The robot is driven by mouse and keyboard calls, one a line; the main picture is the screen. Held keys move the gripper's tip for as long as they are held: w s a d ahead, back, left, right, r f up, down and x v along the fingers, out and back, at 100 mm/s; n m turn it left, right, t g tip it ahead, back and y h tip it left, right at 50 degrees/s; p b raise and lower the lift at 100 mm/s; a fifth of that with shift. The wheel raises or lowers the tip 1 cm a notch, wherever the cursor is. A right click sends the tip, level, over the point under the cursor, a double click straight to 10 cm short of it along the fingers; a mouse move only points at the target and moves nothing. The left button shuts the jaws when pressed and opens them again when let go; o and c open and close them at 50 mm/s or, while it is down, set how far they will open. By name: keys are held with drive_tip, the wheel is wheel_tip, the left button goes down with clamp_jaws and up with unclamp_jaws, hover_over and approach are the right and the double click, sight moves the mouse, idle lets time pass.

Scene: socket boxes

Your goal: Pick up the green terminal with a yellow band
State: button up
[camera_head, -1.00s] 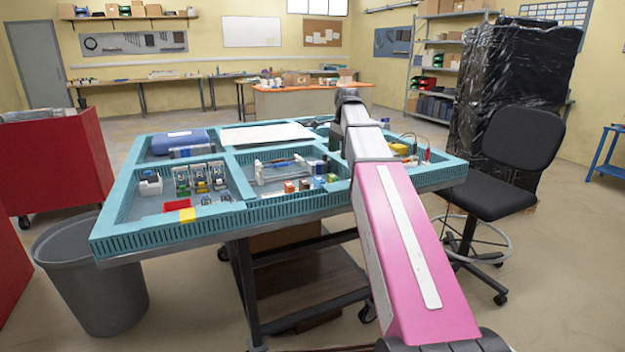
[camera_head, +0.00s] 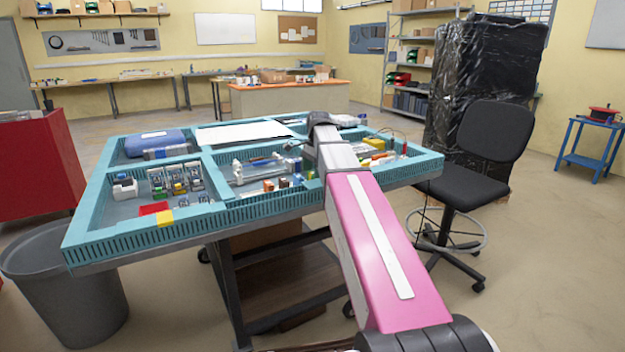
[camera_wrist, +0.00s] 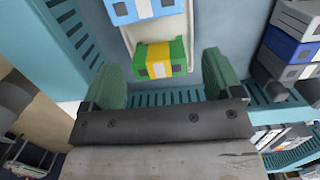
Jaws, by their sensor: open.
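The green terminal with a yellow band (camera_wrist: 152,64) is in the upper middle of the wrist view, at the near end of a pale rail. My gripper (camera_wrist: 161,68) is open, with one green finger to the left of the terminal and one to the right. Gaps show on both sides, and nothing is held. A blue terminal with a white band (camera_wrist: 122,10) sits just beyond it on the rail. In the head view my pink and grey arm reaches over the teal divided tray (camera_head: 140,236), and my gripper is hidden there.
Teal slotted tray walls (camera_wrist: 52,62) run close to my fingers. Grey and blue modules (camera_wrist: 290,45) stand to the right in the wrist view. In the head view a black chair (camera_head: 490,145) is right of the table, and a grey bin (camera_head: 65,290) is at the left.

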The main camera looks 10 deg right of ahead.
drive_tip(key=shift+s+a+f, duration=0.1)
drive_tip(key=shift+f, duration=0.8)
drive_tip(key=c, duration=1.1)
drive_tip(key=shift+r, duration=0.1)
